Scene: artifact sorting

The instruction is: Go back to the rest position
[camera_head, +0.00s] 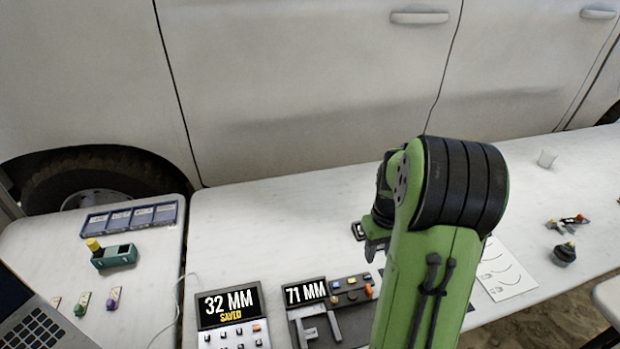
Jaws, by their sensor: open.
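My gripper (366,238) shows in the head view at the left side of my green arm, above the white table. It is open, and I see nothing held in it. My arm's green and black links hide most of its far side and part of the table behind.
A display reading 32 MM SAVED (228,306) and one reading 71 MM (305,293) stand at the front. A blue tray (128,217), a green box (114,257) and a laptop (40,325) are left. A white vehicle (300,90) stands behind.

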